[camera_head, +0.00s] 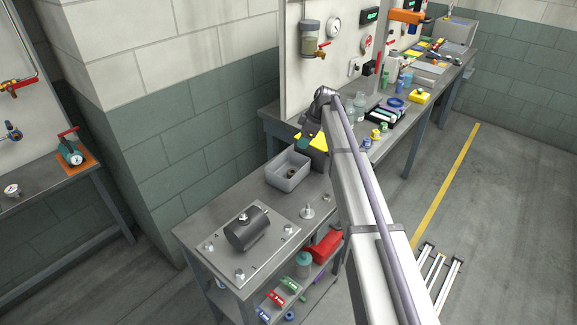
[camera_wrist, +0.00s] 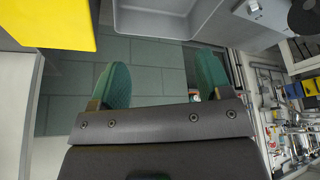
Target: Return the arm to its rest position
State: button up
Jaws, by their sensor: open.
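My arm reaches up from the lower right of the head view, over the bench. My gripper (camera_head: 303,142) is at its far end, small and partly hidden by the arm, above the grey bin (camera_head: 273,181). In the wrist view my gripper (camera_wrist: 161,80) shows two teal fingertips set wide apart with nothing between them. A grey bin wall (camera_wrist: 200,22) crosses the top of that view. A yellow object (camera_wrist: 45,22) fills its upper left corner.
A dark cylinder (camera_head: 247,230) lies on a plate on the near bench. A metal fitting (camera_head: 307,211) stands beside the plate. Bottles (camera_head: 358,115) and tools crowd the far bench, against an upright panel (camera_head: 300,70). The floor at the right (camera_head: 500,220) is mostly clear.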

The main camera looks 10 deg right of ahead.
jog(key=shift+f, duration=0.1)
dwell(0.3)
jog(key=s+f+m+h+b, duration=0.1)
jog(key=s+m, duration=0.6)
jog(key=s, duration=1.3)
jog(key=s+a+f+m+g+h, duration=0.1)
jog(key=s+m, duration=0.6)
jog(key=s, duration=1.4)
jog(key=shift+a+f+h+b, duration=0.25)
jog(key=shift+f+h+b, duration=0.2)
jog(key=shift+h, duration=0.75)
jog(key=shift+s, duration=0.1)
